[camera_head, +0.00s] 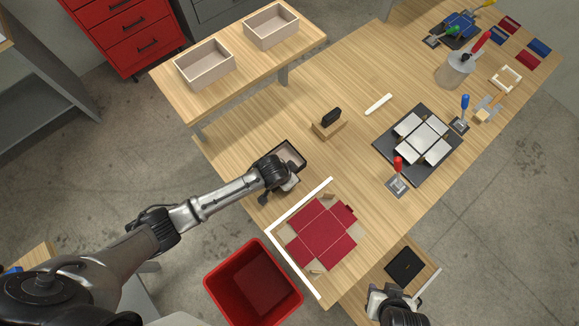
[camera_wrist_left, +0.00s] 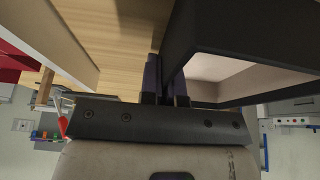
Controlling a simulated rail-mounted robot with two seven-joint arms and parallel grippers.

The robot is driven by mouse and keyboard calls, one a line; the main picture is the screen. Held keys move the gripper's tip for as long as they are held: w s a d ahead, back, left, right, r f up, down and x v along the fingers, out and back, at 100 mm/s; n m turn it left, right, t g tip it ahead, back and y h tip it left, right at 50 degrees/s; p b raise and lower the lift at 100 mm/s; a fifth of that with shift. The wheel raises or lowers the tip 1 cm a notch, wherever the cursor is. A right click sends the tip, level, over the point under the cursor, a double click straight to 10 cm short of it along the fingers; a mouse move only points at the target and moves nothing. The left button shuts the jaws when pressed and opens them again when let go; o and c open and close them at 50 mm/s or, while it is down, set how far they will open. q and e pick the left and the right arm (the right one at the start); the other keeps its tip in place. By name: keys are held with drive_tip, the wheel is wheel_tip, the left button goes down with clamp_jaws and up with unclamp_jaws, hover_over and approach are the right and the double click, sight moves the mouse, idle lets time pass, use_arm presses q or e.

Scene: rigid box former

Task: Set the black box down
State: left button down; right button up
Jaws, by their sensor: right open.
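The black box (camera_head: 291,154) is an open tray with dark outer walls and a pale inside, at the near left part of the wooden table in the head view. My left gripper (camera_head: 279,174) is at its near side. In the left wrist view the box (camera_wrist_left: 205,42) fills the upper right, and my left gripper's fingers (camera_wrist_left: 165,82) are close together on its wall. The fingertips are partly hidden in the head view. I cannot tell whether the box's underside touches the table. My right gripper (camera_head: 394,291) is open at the bottom right, away from the box.
A white corner guide (camera_head: 297,205) and a red cross-shaped blank (camera_head: 320,234) lie just nearer. A wooden block with a black top (camera_head: 328,121) stands beyond the box. A red bin (camera_head: 252,282) is below the edge. Two pale trays (camera_head: 205,64) (camera_head: 271,26) sit on the back shelf.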

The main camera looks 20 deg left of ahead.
use_arm(q)
drive_tip(key=c, duration=1.3)
unclamp_jaws()
drive_tip(key=shift+c, duration=0.2)
drive_tip(key=shift+s+r, duration=0.1)
drive_tip(key=shift+r, duration=0.35)
drive_tip(key=p+v, duration=0.1)
drive_tip(key=v, duration=1)
drive_tip(key=s+a+r+n+y, duration=0.1)
drive_tip(key=s+a+n, duration=0.1)
drive_tip(key=s, duration=0.8)
drive_tip(key=s+a+r+n+y, duration=0.1)
drive_tip(key=s+a, duration=0.4)
drive_tip(key=s, duration=0.5)
drive_tip(key=shift+a+r+n, duration=0.2)
drive_tip(key=shift+r+n, duration=0.2)
drive_tip(key=shift+r, duration=0.2)
